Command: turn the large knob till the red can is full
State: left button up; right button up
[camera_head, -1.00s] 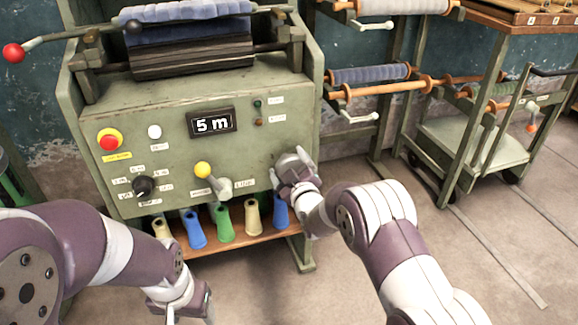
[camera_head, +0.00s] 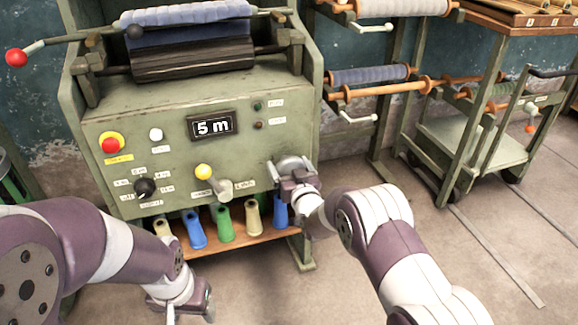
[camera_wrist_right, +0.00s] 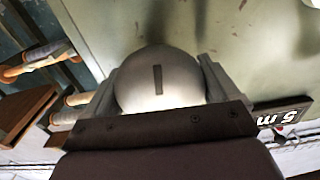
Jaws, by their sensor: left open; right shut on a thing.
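The large knob (camera_wrist_right: 158,78) is a pale round disc with a dark slot mark, on the front of the green machine (camera_head: 240,90). In the head view the knob (camera_head: 290,163) is partly hidden by my right gripper (camera_head: 292,172). The right gripper's fingers (camera_wrist_right: 158,85) close on both sides of the knob in the wrist view. My left gripper (camera_head: 190,308) hangs low in front of the machine, empty and away from it, cut off by the bottom edge. I see no red can in either view.
Coloured cones (camera_head: 224,224) stand on a shelf below. A trolley (camera_head: 470,145) stands at the right.

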jog(key=m, duration=0.4)
jog(key=shift+m+p, duration=0.3)
jog(key=m, duration=0.3)
jog(key=shift+m+p, duration=0.3)
jog(key=shift+m, duration=0.1)
jog(key=m, duration=0.4)
jog(key=shift+m+p, duration=0.4)
jog(key=shift+m, duration=1.1)
jog(key=shift+f, duration=0.1)
